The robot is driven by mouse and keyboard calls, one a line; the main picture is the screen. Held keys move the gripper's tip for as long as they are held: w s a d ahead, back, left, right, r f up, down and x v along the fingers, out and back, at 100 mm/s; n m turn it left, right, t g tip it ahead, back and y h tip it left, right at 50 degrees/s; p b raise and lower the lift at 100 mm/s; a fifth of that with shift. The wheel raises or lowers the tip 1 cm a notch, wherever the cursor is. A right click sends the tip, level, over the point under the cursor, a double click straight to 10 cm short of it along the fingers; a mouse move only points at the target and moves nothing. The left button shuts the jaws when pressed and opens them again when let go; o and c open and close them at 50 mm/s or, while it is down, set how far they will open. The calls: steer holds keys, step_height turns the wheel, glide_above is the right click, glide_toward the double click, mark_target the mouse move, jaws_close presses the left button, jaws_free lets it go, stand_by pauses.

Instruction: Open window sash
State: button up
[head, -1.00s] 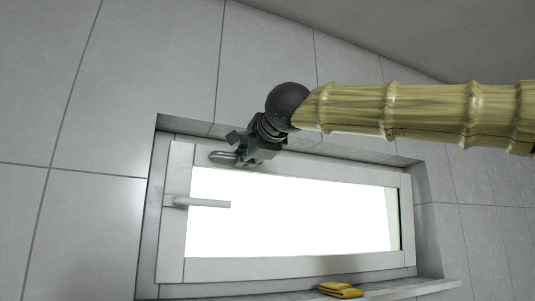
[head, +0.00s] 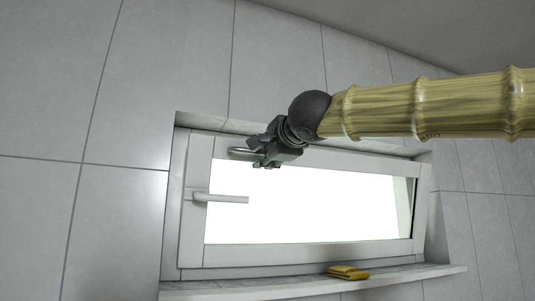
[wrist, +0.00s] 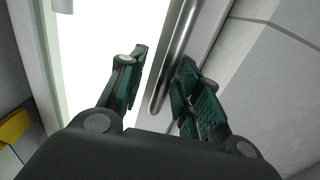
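The white-framed window sash (head: 200,230) sits in a tiled recess, its top apparently leaning slightly into the room. A lever handle (head: 222,198) points right on its left side. A metal pull bar (head: 241,151) runs along the top rail near the left corner. My gripper (head: 262,160) is at this bar's right end. In the wrist view, the shiny bar (wrist: 176,55) passes between the two green-padded fingers of my gripper (wrist: 162,88). The fingers are apart, with visible gaps beside the bar. My gripper hides part of the top rail in the head view.
A folded yellow cloth (head: 348,272) lies on the sill (head: 240,289) below the sash. Grey tiled wall (head: 120,110) surrounds the recess, whose side walls stand close beside the sash. The space in front of the sash's lower part looks clear.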

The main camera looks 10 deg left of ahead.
steer(key=shift+s+r, duration=0.1)
steer(key=v, duration=1.2)
steer(key=shift+d, duration=0.1)
stand_by(0.3)
